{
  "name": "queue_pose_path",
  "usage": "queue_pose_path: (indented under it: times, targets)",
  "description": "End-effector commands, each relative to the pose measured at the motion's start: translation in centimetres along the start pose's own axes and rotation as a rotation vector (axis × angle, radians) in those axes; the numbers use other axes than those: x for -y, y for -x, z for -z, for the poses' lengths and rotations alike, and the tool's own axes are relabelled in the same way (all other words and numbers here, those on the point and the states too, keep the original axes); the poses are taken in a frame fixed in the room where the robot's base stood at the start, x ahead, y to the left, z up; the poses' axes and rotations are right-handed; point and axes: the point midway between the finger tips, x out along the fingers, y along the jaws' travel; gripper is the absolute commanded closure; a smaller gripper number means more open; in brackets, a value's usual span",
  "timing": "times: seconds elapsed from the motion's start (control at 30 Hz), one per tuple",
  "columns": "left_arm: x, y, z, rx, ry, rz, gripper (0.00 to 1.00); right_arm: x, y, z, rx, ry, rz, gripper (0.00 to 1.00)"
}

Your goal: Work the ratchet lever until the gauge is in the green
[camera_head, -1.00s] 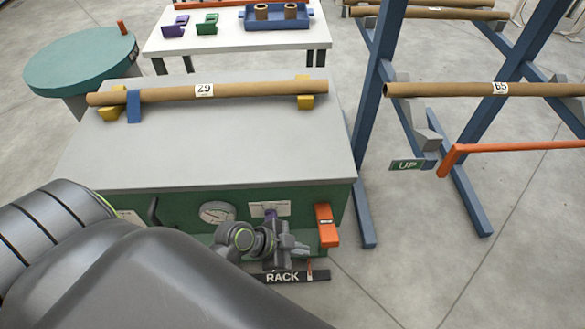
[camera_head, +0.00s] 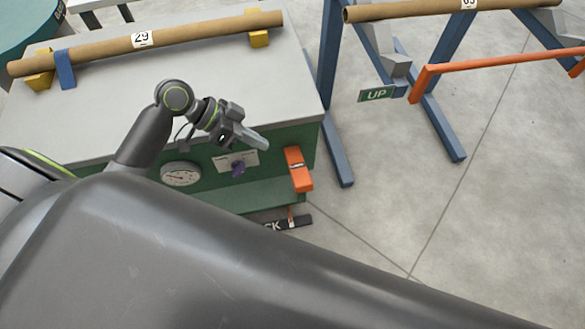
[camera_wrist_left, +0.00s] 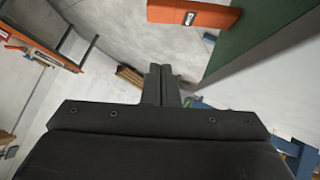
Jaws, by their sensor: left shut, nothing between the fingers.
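An orange lever (camera_head: 299,170) sits at the right end of the green cabinet front (camera_head: 215,185). It also shows at the top of the left wrist view (camera_wrist_left: 195,14). The round white gauge (camera_head: 181,174) is on the same front, further left; its needle and coloured zones are too small to read. My left gripper (camera_head: 262,144) is shut and empty, near the front edge of the cabinet top, to the upper left of the lever and apart from it. Its closed fingers (camera_wrist_left: 160,85) show in the left wrist view. My right gripper is not in view.
A black sign (camera_head: 292,222), partly hidden by my arm, is below. Cardboard tube 29 (camera_head: 185,34) lies on the cabinet top. A blue rack (camera_head: 338,155) with an orange bar (camera_head: 500,60) stands right. Floor between is clear.

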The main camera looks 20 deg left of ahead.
Motion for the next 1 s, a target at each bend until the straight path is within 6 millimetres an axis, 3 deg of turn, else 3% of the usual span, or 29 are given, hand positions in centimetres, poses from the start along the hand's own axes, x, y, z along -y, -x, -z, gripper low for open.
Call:
queue_pose_path:
  times: [0.27, 0.43, 1.0]
  targets:
    - [0.0, -0.2, 0.0, -0.002, -0.001, 0.001, 1.00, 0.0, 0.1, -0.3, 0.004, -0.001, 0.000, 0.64]
    - [0.0, -1.3, 0.1, -0.006, -0.001, 0.000, 1.00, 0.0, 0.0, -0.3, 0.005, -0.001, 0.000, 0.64]
    - [-0.1, -9.8, 0.1, -0.006, 0.001, -0.003, 1.00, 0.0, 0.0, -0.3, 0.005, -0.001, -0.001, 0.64]
